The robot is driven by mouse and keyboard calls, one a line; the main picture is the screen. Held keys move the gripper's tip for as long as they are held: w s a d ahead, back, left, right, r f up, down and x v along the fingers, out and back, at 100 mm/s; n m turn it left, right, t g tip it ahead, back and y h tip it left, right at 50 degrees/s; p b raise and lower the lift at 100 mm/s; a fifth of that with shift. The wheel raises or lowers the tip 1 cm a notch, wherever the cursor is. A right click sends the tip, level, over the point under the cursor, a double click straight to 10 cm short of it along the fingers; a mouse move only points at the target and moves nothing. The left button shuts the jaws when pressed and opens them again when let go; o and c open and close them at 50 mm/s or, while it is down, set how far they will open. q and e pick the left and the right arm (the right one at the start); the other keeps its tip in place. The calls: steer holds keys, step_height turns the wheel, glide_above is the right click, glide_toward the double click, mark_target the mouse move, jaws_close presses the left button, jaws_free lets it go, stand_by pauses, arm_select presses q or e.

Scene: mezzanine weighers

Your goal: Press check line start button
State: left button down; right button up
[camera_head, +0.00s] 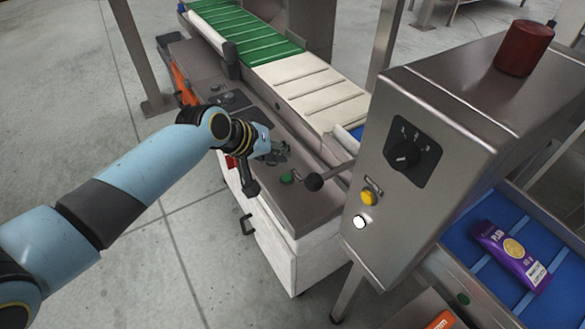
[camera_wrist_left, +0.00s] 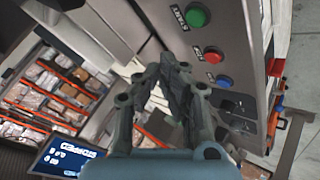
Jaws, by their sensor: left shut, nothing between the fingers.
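A round green button (camera_head: 287,178) sits on the grey sloped panel of the check line, near its front corner. In the left wrist view the green button (camera_wrist_left: 197,16) is at the top, beside the label START. My left gripper (camera_head: 279,153) is over the panel, just beyond the green button in the head view, and apart from it. In the left wrist view the gripper (camera_wrist_left: 177,62) has its fingers together and empty, below and left of the button. My right gripper is in neither view.
A red button (camera_wrist_left: 213,55) and blue button (camera_wrist_left: 225,81) share the panel. A steel cabinet (camera_head: 450,120) with a dial, yellow button (camera_head: 368,197) and white button (camera_head: 359,222) rises at right. A purple pack (camera_head: 510,254) lies on blue belt.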

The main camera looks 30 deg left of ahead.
arm_select(q)
steer(key=w+r, duration=0.2)
steer(key=shift+w+a+r, duration=0.1)
steer(key=shift+r, duration=0.3)
steer(key=shift+f, duration=0.1)
steer(key=b, duration=0.7)
glide_above(284, 176)
step_height(284, 176, down, 7)
steer(key=shift+f, duration=0.1)
steer(key=shift+f+b, duration=0.55)
steer(key=shift+f, duration=0.2)
stand_by(0.4)
steer(key=shift+f, duration=0.4)
